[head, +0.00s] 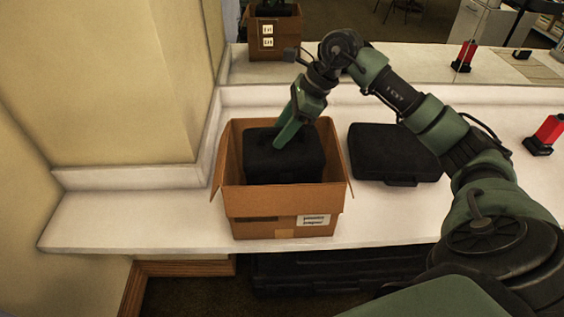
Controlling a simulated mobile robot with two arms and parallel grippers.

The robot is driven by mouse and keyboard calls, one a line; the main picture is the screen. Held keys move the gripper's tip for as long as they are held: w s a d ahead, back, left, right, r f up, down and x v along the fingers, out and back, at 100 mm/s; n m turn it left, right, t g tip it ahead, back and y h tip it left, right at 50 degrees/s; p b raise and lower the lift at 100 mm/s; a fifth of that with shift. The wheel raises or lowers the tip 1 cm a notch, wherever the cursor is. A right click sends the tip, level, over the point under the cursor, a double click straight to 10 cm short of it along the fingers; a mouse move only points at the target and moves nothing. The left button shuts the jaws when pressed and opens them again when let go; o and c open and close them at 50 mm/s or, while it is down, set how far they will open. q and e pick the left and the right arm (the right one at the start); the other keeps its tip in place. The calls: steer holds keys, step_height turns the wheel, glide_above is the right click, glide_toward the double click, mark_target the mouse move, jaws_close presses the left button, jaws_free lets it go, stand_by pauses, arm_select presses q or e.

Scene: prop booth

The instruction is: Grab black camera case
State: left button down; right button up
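A black camera case (262,163) sits inside an open cardboard box (275,203) on the white counter. Another black case (385,150) lies flat on the counter just right of the box. My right arm reaches in from the right. Its green gripper (284,138) points down into the box, with the fingertips at the top of the case inside. I cannot tell whether the fingers are closed on the case or only touching or near it. My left gripper is not in view.
A red and black object (547,134) stands on the counter at the right. The wall corner (128,90) is close to the box's left. A long black case (330,272) lies beneath the counter. A similar box (275,38) shows at the back, perhaps mirrored.

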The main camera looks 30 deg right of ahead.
steer(key=c, duration=0.6)
jaws_close()
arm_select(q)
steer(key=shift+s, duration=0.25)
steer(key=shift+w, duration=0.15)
arm_select(e)
steer(key=shift+r, duration=0.1)
stand_by(0.3)
